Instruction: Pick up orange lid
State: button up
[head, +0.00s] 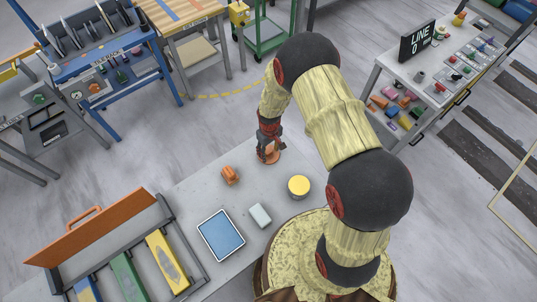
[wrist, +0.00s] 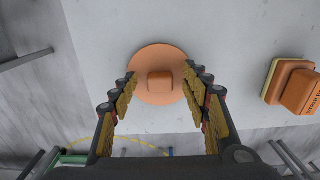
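The orange lid (wrist: 160,58) is a flat round disc with a raised square knob (wrist: 160,84), lying on the grey slab. In the head view the lid (head: 273,158) shows at the slab's far edge, partly hidden by my gripper. My gripper (wrist: 162,92) is open, with a finger on each side of the knob and clear space between fingers and knob. In the head view my gripper (head: 268,150) points down over the lid. I cannot tell its exact height above the lid.
On the slab (head: 205,200) are an orange block-like object (head: 230,175), a yellow-topped round container (head: 299,186), a pale block (head: 260,215) and a blue tray (head: 221,235). The orange object also shows at right in the wrist view (wrist: 300,92). An open toolbox (head: 100,228) stands front left.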

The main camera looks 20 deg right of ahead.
jog(key=shift+c, duration=1.2)
jog(key=c, duration=0.7)
jog(key=shift+c, duration=0.3)
